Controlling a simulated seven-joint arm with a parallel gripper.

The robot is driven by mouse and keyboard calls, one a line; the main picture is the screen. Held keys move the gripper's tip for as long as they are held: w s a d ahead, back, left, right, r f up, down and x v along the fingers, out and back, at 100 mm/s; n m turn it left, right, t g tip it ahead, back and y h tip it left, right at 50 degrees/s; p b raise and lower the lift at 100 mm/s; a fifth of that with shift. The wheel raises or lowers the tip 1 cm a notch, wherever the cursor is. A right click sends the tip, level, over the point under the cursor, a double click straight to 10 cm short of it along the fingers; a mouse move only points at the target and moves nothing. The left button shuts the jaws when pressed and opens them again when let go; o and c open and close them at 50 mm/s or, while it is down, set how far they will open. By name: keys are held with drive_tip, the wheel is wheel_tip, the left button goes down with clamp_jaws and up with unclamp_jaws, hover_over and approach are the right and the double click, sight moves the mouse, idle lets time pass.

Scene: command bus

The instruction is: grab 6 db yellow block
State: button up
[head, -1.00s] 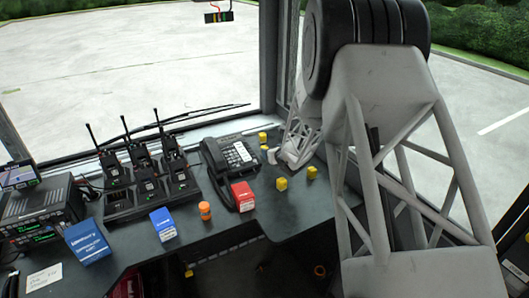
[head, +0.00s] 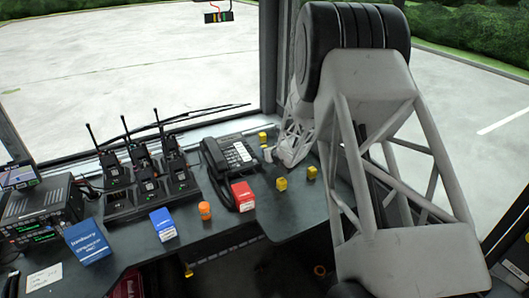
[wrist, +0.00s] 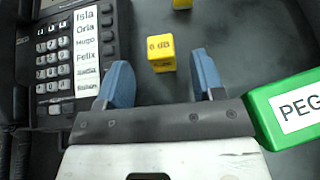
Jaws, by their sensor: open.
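A yellow block (wrist: 161,53) with "6 dB" on its face stands on the dark desk in the wrist view. My gripper (wrist: 162,80) has its two blue fingers apart with nothing between them. The block is just beyond the fingertips, roughly centred on the gap. Part of a second yellow block (wrist: 182,4) shows at the top edge. In the head view, three yellow blocks stand right of the phone: one at the back (head: 262,137), one nearer (head: 281,184) and one farther right (head: 312,173). Their labels are too small to read there.
A desk phone (wrist: 80,55) is left of the fingers, and a green box marked "PEG" (wrist: 285,108) is close on the right. In the head view, a red box (head: 242,196), an orange cylinder (head: 205,211) and blue boxes (head: 163,225) lie along the desk, with radios (head: 145,180) behind.

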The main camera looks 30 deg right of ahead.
drive_tip(key=shift+x, duration=2)
drive_tip(key=c, duration=1)
drive_tip(key=shift+r, duration=0.15)
drive_tip(key=shift+r, duration=0.55)
drive_tip(key=shift+s+r, duration=0.2)
drive_tip(key=shift+r, duration=0.3)
drive_tip(key=shift+s+r, duration=0.2)
drive_tip(key=shift+r, duration=0.35)
drive_tip(key=s+a, duration=0.1)
drive_tip(key=s, duration=0.3)
drive_tip(key=s+a+r, duration=0.1)
drive_tip(key=s+a, duration=0.1)
drive_tip(key=s, duration=0.3)
drive_tip(key=s+a, duration=0.2)
drive_tip(key=s, duration=0.3)
drive_tip(key=shift+s+r, duration=0.15)
drive_tip(key=shift+r, duration=0.05)
